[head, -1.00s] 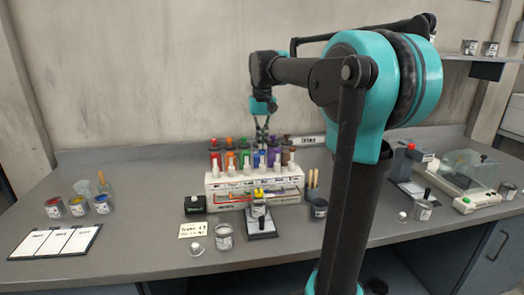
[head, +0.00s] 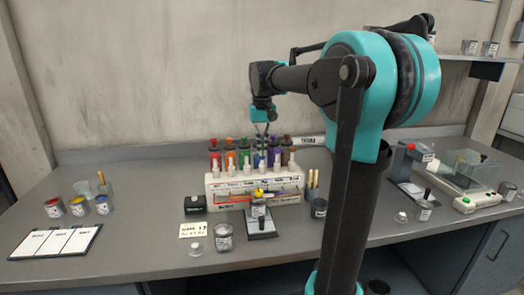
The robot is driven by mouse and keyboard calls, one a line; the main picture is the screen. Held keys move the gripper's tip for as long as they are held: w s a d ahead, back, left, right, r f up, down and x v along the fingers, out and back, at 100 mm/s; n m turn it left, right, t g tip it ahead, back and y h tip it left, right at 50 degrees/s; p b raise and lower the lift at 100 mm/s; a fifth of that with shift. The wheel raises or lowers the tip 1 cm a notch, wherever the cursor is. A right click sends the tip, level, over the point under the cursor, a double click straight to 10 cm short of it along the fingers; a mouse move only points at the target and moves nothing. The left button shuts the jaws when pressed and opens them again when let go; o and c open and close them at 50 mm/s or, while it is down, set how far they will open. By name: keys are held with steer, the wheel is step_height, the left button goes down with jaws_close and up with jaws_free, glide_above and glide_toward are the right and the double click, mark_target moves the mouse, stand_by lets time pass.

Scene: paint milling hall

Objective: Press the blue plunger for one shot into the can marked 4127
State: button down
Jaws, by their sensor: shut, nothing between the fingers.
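The paint dispenser (head: 226,187) is a white rack in the middle of the table with a row of coloured plungers: red, orange, green, blue, purple and brown. My gripper (head: 263,148) is shut and empty, pointing down over the rack at the blue plunger's place. Its fingers largely hide the blue top, so I cannot tell whether they touch it.
An open glass jar (head: 223,238), a white lid (head: 195,249) and a note card (head: 193,230) lie in front. Paint cans (head: 78,206) stand at left.

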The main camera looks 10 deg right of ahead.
steer(key=shift+r, duration=1.85)
steer(key=shift+r, duration=2.5)
